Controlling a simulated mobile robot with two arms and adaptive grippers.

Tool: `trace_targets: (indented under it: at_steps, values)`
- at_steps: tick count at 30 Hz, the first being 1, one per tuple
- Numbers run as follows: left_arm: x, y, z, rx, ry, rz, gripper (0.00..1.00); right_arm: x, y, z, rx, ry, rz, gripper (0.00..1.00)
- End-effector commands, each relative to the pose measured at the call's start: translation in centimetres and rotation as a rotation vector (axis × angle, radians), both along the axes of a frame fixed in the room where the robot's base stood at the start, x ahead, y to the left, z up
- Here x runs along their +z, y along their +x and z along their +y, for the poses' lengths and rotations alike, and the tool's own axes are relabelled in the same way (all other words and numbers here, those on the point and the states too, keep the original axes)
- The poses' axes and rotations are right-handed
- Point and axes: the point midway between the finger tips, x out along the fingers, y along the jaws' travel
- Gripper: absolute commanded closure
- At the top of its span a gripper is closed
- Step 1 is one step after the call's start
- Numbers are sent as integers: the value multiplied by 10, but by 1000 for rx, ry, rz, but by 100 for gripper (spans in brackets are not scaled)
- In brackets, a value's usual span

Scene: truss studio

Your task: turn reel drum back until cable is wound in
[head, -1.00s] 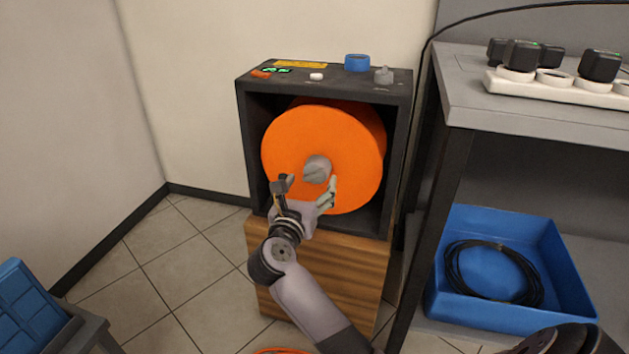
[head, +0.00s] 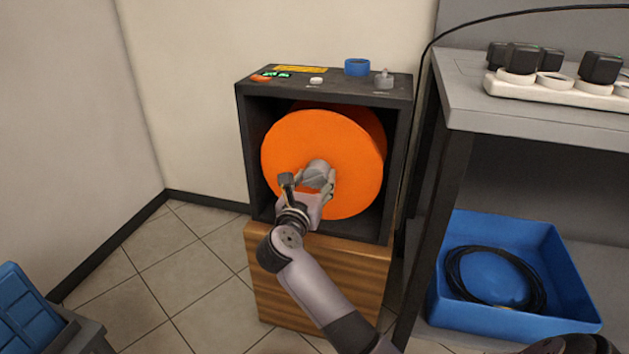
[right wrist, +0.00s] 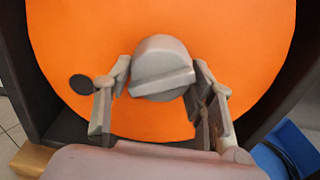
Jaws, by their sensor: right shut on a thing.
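The orange reel drum (head: 300,140) sits inside a dark open-fronted box (head: 248,165). Its grey hub knob (head: 318,170), with a raised bar across it, is at the drum's centre. My right gripper (head: 316,183) is at the drum's front, shut on the knob. In the right wrist view the fingers of the right gripper (right wrist: 163,85) stand on both sides of the knob (right wrist: 161,70), and the drum (right wrist: 80,40) fills the background. No cable is clearly visible on or leaving the drum. My left gripper is not in view.
The box stands on a wooden block (head: 330,275). A blue crate (head: 25,310) is at lower left.

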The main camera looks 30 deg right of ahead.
Motion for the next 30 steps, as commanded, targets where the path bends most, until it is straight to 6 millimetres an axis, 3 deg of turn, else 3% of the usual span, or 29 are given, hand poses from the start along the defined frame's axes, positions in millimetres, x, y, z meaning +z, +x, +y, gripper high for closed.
trace_targets:
  at_steps: [20, 30]
  values:
    - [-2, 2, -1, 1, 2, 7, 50, 0, -1, -1, -3, 1, 1, 99]
    - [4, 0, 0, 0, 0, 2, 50, 1, -1, -1, -3, -15, 22, 100]
